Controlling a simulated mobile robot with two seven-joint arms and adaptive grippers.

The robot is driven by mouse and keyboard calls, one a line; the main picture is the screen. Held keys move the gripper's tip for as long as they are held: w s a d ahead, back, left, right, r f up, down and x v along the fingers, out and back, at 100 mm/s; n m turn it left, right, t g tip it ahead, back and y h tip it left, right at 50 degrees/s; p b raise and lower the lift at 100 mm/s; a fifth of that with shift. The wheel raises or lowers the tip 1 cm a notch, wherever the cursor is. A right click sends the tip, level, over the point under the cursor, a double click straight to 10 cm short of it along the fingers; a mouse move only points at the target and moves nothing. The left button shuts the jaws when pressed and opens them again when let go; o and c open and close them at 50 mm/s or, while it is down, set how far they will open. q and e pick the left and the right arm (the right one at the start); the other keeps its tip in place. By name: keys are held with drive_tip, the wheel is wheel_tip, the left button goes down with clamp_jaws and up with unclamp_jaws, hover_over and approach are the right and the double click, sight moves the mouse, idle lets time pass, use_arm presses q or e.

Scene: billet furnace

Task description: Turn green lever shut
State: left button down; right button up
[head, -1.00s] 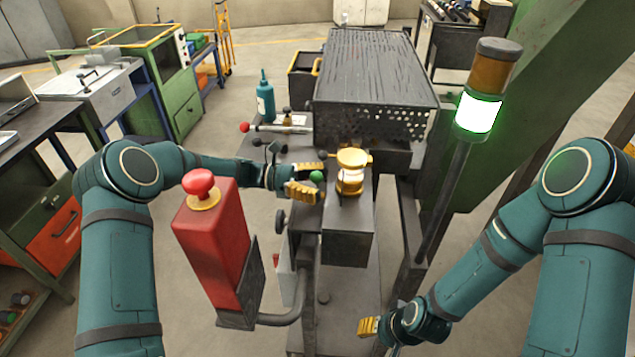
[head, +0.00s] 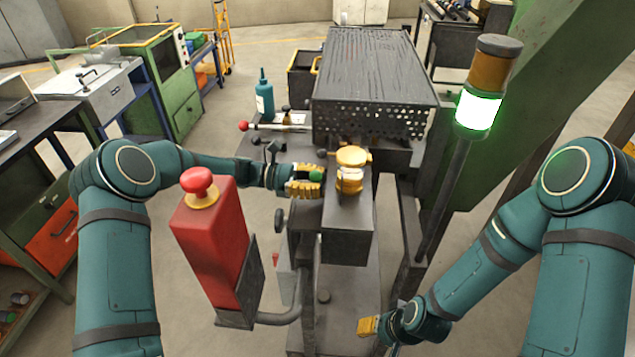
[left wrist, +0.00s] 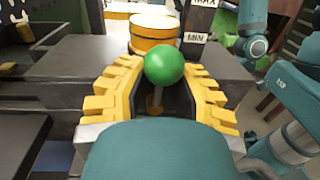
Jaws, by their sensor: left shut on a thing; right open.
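The green lever knob (head: 316,175) is a round green ball on a thin stem, beside the dark machine block (head: 347,236) in the head view. My left gripper (head: 305,182) has yellow toothed fingers and is shut on the lever. In the left wrist view the green knob (left wrist: 164,65) shows between the two yellow fingers (left wrist: 158,95), with its stem running down between them. The rest of the lever's base is hidden by the gripper. My right gripper (head: 368,326) is low at the front right, open and away from the lever.
A yellow cylinder (head: 352,170) stands on the block just right of the lever. A red box with a red button (head: 214,240) stands in front of my left forearm. A lamp post with a lit green lamp (head: 477,112) and a perforated dark housing (head: 375,85) stand behind.

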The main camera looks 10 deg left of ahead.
use_arm(q)
drive_tip(key=m+b, duration=0.1)
drive_tip(key=s+m+b, duration=0.1)
drive_tip(key=m, duration=0.1)
drive_tip(key=shift+a+f, duration=0.1)
drive_tip(key=shift+s+f+m+y+b, duration=0.15)
drive_tip(key=shift+s+m+b, duration=0.1)
drive_tip(key=shift+m+b, duration=0.4)
drive_tip(key=shift+s+m+y+b, duration=0.2)
drive_tip(key=shift+m+b, duration=0.1)
drive_tip(key=shift+m, duration=0.55)
drive_tip(key=c, duration=1)
unclamp_jaws()
drive_tip(key=o, duration=0.4)
drive_tip(key=shift+s, duration=0.15)
drive_tip(key=shift+c, duration=0.2)
